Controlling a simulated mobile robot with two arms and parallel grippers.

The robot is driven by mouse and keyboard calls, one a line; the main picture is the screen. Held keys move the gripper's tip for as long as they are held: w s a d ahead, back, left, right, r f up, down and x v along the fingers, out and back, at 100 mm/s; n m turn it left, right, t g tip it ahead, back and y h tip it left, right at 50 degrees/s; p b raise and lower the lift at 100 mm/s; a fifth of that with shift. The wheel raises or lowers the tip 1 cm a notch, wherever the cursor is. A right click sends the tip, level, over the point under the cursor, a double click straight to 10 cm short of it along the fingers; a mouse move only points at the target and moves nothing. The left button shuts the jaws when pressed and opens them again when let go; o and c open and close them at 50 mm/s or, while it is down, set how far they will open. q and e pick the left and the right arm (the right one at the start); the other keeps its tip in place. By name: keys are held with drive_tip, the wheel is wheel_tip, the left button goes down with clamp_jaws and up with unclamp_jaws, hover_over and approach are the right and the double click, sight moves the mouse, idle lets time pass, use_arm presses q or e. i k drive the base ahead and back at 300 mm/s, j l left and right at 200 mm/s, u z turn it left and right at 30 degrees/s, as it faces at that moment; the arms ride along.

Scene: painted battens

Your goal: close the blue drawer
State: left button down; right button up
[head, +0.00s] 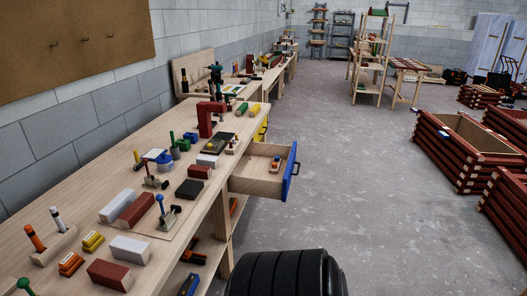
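The blue drawer stands pulled out from the right side of the long wooden workbench. Its blue front (290,172) has a dark handle (297,168) and faces right, over the open floor. The wooden box of the drawer (255,185) shows between the front and the bench. A small orange and blue item (275,163) lies inside it. Neither of my grippers is in view.
Yellow fronts (263,131) show beyond the blue drawer. Red-slatted wooden crates (462,150) stand at right. The concrete floor (370,190) between is clear.

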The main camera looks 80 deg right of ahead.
sight(254, 175)
drive_tip(key=k+l+z, duration=0.1)
drive_tip(key=z, duration=0.35)
drive_tip(key=k+l+z, duration=0.2)
drive_tip(key=z, duration=0.3)
drive_tip(key=k+z, duration=0.1)
drive_tip(key=z, duration=1.5)
drive_tip(key=i+l, duration=0.1)
drive_tip(key=i, duration=0.25)
